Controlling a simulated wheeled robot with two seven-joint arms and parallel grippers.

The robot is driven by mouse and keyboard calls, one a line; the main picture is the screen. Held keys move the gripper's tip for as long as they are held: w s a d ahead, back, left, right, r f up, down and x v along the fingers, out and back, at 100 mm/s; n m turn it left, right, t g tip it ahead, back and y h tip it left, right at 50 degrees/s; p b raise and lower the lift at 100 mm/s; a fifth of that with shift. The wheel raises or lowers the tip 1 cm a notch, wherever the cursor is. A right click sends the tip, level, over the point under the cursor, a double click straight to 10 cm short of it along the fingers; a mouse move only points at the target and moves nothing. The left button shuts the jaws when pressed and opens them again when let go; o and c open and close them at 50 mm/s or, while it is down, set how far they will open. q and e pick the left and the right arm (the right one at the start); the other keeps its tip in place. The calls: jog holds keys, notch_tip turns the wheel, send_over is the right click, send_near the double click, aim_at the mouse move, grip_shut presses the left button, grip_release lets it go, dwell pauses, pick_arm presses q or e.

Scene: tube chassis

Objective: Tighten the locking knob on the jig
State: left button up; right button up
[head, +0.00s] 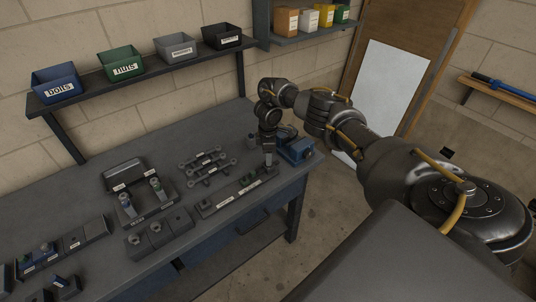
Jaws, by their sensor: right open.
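A long, low dark fixture with a pale label strip (226,201) lies near the front right edge of the workbench; it looks like the jig. A small green part (246,180) sits on it. My right gripper (269,163) points down over the fixture's right end, and its jaws are open. I cannot tell whether they are around a knob or just above it; the locking knob is too small or hidden by the gripper to make out. My left gripper is not in view.
A blue device (298,150) stands right of my gripper, close to it. Several metal links (207,165), a twin-post fixture (140,200) and a block with round fittings (160,233) lie left on the bench (60,215). Labelled bins (122,65) stand on a shelf above.

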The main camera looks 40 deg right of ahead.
notch_tip(320, 180, up, 8)
jog(key=p, duration=0.3)
jog(key=shift+r, duration=0.25)
